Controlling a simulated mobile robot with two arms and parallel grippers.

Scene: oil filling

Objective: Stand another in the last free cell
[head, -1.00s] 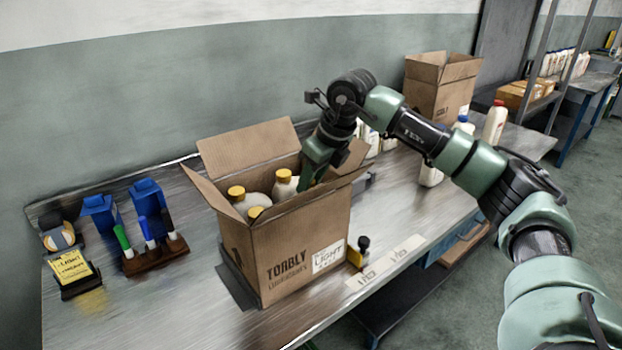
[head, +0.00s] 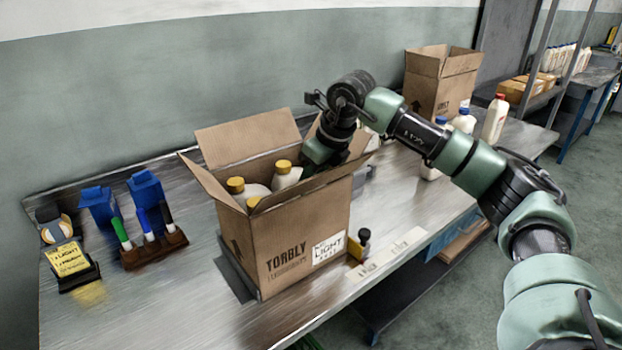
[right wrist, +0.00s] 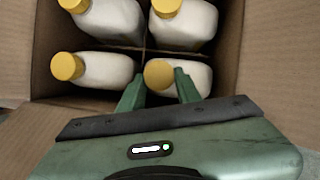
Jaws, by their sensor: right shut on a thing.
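The open cardboard box (head: 300,235) stands on the bench with its flaps spread. In the right wrist view, cardboard dividers (right wrist: 147,48) split it into cells. White bottles with yellow caps stand in the far left (right wrist: 112,18), far right (right wrist: 190,22) and near left (right wrist: 108,72) cells. My right gripper (right wrist: 158,84) is inside the box opening, shut on another yellow-capped white bottle (right wrist: 199,77) at the near right cell. Whether that bottle's base rests on the box floor is hidden. In the head view the fingers are hidden by the box. My left gripper is not in view.
A second open carton (head: 440,85) stands at the back right, with blue-capped bottles (head: 464,122) and a red-capped bottle (head: 494,120) near it. A pen holder (head: 153,250), blue bins (head: 146,190) and a yellow note stand (head: 70,262) are at the left.

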